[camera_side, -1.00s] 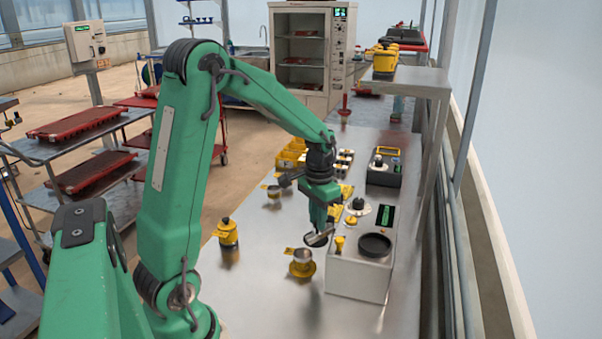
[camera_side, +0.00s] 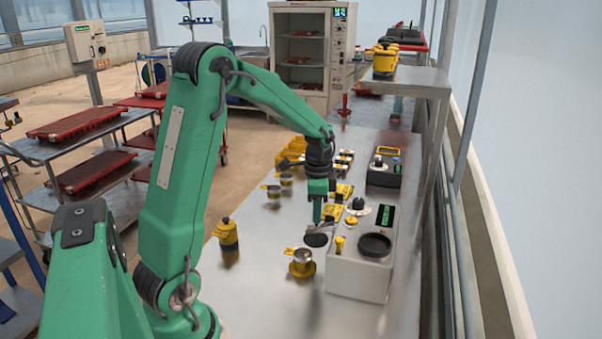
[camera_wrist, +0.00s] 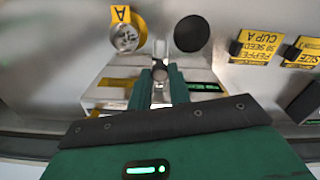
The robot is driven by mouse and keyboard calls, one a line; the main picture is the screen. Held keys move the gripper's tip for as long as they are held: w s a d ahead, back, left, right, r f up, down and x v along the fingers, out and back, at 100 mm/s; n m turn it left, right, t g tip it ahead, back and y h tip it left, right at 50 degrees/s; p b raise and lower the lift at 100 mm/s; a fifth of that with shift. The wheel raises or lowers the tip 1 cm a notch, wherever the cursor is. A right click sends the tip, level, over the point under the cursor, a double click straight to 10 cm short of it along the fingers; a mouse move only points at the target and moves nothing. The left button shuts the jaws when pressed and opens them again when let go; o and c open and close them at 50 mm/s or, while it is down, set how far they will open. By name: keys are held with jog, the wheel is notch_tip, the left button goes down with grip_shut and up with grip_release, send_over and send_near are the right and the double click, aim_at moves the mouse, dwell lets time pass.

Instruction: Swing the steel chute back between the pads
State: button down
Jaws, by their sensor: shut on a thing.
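My gripper (camera_side: 317,220) is over the bench at the left edge of the grey seeder box (camera_side: 357,275). Its two green fingers (camera_wrist: 159,92) are shut on the steel chute (camera_side: 312,230), which shows only as a small grey piece in the side view. In the wrist view, a narrow steel part of the chute shows between and past the fingers. A round black pad (camera_side: 316,240) lies bare just in front of the gripper; it also shows in the wrist view (camera_wrist: 191,33). A steel cup (camera_side: 302,256) stands on a yellow base (camera_side: 301,269) nearer the camera. In the wrist view, the cup (camera_wrist: 125,38) has a yellow tag lettered A.
A yellow-topped container (camera_side: 227,233) and small cups (camera_side: 273,192) stand to the left.

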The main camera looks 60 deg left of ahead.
dwell(0.4)
jog(key=c, duration=1.3)
grip_release()
jog(key=shift+r, duration=0.1)
jog(key=shift+r, duration=3.8)
jog(key=shift+d+r, duration=0.1)
jog(key=s+d+r+n+t, duration=0.2)
jog(key=s+d+n, duration=0.1)
jog(key=s+d, duration=0.4)
jog(key=s+d+r+n+t, duration=0.2)
jog(key=s+d+r+t, duration=0.1)
jog(key=s+d, duration=0.5)
jog(key=shift+s+d+n+t, duration=0.2)
jog(key=shift+d+n+t, duration=0.15)
jog(key=shift+d, duration=0.7)
